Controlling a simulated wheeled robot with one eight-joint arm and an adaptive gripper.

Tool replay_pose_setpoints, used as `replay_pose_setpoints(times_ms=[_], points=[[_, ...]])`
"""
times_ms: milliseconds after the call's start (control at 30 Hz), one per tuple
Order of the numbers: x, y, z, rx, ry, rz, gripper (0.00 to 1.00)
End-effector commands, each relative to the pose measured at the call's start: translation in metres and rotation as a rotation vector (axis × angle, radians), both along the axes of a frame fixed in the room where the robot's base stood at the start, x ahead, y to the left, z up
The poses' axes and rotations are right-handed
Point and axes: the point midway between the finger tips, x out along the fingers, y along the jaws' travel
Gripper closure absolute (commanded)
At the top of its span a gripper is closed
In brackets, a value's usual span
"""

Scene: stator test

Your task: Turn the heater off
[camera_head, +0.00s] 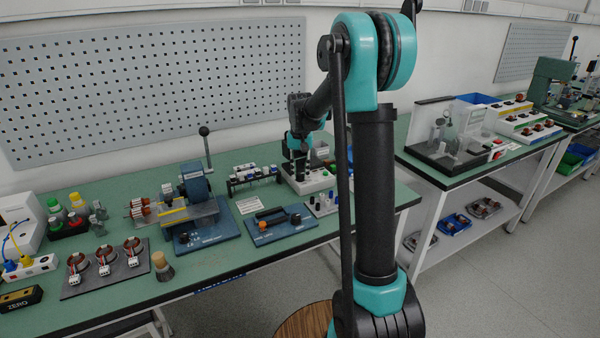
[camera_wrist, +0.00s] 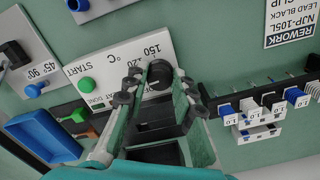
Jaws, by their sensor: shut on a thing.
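The heater is a white box with a sloped panel (camera_wrist: 108,62); in the head view its white housing (camera_head: 318,183) stands at the back of the green bench under my arm. The wrist view shows its panel upside down, with START, 120, 150 and °C markings, a green button (camera_wrist: 86,84) and a smaller green spot. A black dial knob (camera_wrist: 160,72) sits beside the 150 marking. My gripper (camera_wrist: 158,88) has its fingers on both sides of this knob and is shut on it. The fingers partly hide the knob, and I cannot read its setting.
A rack of small labelled blocks (camera_wrist: 255,115) stands close to the right of the fingers in the wrist view. A blue tray (camera_wrist: 42,136) and a grey angle-marked panel (camera_wrist: 28,55) lie to the left. A blue-based fixture (camera_head: 280,226) stands in front on the bench.

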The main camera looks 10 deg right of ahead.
Motion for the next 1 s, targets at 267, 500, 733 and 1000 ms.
replay_pose_setpoints(times_ms=[267, 500, 733, 1000], points=[[0.0004, -0.0007, 0.0003, 0.000, -0.001, 0.261, 1.00], [0.0006, -0.0011, 0.0003, 0.000, -0.001, 0.468, 1.00], [0.0007, -0.0015, 0.0003, 0.000, -0.001, 0.617, 1.00], [0.0009, -0.0016, 0.0004, 0.000, -0.001, 0.710, 1.00]])
